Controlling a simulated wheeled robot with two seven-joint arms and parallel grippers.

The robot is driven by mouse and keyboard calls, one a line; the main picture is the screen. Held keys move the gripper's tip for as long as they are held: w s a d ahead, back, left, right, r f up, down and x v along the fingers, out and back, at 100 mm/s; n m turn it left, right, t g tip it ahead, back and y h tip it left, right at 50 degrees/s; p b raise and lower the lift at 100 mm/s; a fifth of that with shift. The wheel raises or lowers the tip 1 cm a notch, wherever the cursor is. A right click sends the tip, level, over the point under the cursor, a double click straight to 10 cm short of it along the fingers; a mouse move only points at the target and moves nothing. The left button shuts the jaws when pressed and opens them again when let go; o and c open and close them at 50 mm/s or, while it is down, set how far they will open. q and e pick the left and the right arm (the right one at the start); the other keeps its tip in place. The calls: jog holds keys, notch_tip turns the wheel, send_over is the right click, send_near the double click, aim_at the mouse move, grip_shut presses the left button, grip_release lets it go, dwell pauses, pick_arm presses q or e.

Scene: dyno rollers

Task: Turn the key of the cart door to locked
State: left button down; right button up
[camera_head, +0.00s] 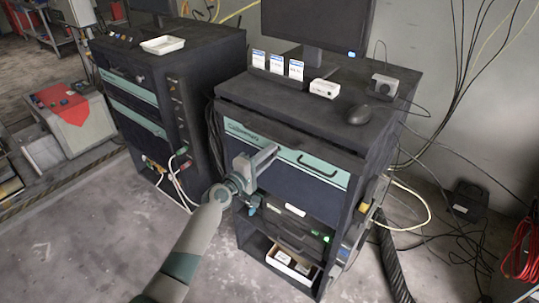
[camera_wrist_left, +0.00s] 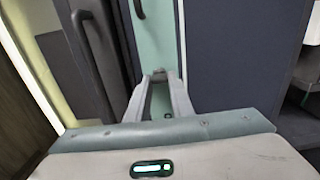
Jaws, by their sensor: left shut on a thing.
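The cart door (camera_head: 292,177) is a dark front panel with a teal strip across its top and a black handle (camera_head: 318,167). In the left wrist view the teal strip (camera_wrist_left: 162,40) runs up the picture, beside dark panels. My left gripper (camera_head: 273,151) is at the front of the cart, by the teal strip. In the left wrist view its fingers (camera_wrist_left: 159,78) close together on a small thing at the strip, apparently the key. The key is mostly hidden between the fingertips, so I cannot tell its turn. My right gripper is in neither view.
A second dark cart (camera_head: 185,62) stands to the left, with cables between. The floor in front is clear.

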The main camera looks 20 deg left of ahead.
pick_arm(q)
jog(key=c, duration=1.6)
grip_release()
jog(key=shift+o, duration=0.2)
jog(key=shift+s, duration=0.1)
jog(key=b+v, duration=0.3)
jog(key=v, duration=1.4)
jog(key=shift+a, duration=0.1)
